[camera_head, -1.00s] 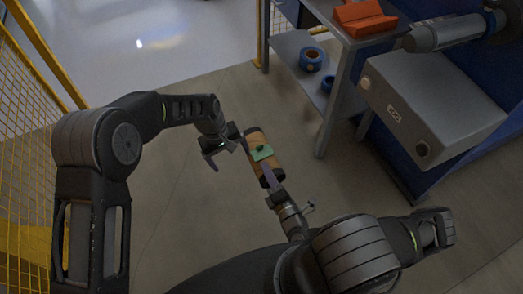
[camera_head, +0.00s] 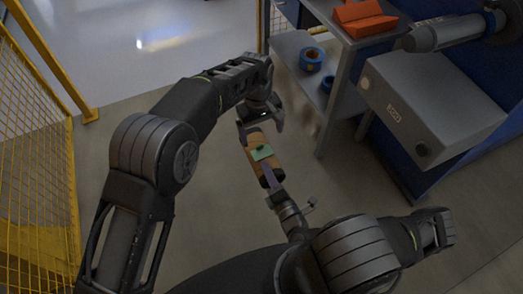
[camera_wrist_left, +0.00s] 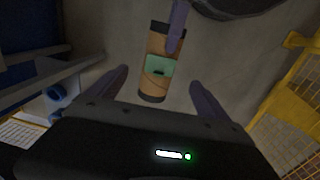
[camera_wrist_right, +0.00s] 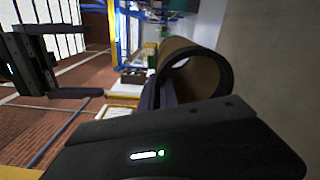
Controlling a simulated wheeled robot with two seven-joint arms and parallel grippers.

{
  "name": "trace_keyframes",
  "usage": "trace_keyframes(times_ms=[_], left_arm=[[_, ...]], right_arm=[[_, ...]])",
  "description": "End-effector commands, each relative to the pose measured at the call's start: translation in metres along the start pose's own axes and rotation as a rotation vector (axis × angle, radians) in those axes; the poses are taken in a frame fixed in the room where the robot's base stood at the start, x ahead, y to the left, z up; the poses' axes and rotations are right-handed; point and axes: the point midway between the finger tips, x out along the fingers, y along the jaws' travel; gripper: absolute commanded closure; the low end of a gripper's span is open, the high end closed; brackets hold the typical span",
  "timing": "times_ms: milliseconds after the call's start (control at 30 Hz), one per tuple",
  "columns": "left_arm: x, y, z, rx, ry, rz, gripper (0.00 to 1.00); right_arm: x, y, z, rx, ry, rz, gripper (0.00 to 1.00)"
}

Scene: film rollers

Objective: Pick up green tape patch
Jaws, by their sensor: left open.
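The green tape patch (camera_head: 261,152) lies on the side of a tan roller (camera_head: 255,139) with dark ends. A small dark mark shows on the patch, also seen in the left wrist view (camera_wrist_left: 160,66). My right gripper (camera_head: 268,176) is shut on the roller's near end and holds it up; in the right wrist view (camera_wrist_right: 175,90) the hollow roller end (camera_wrist_right: 222,62) sits at its fingers. My left gripper (camera_head: 262,126) is open and empty at the roller's far end. In the left wrist view its fingers (camera_wrist_left: 158,84) point toward the roller, with the patch ahead between them.
A grey shelf table (camera_head: 335,105) at the right carries an orange block (camera_head: 364,17) and blue tape rolls (camera_head: 311,59). Yellow mesh fencing (camera_head: 35,180) is at the left. Floor around the roller is clear.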

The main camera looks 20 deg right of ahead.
Motion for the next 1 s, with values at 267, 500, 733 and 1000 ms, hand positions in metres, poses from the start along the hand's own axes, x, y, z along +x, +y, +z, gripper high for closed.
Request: trace_keyframes(times_ms=[267,500,733,1000], left_arm=[[0.044,0.0,0.0,0.0,-0.001,-0.001,0.11],[0.049,0.0,0.0,0.0,0.001,0.001,0.11],[0.054,-0.001,0.0,0.0,0.0,0.0,0.11],[0.091,-0.004,-0.002,-0.001,-0.001,-0.001,0.11]], right_arm=[[0.0,0.001,0.0,0.0,-0.001,0.002,1.0],[0.0,0.001,0.0,0.0,-0.001,0.002,1.0],[0.0,0.001,0.0,0.0,-0.001,0.002,1.0],[0.0,0.001,0.0,0.0,-0.001,0.002,1.0]])
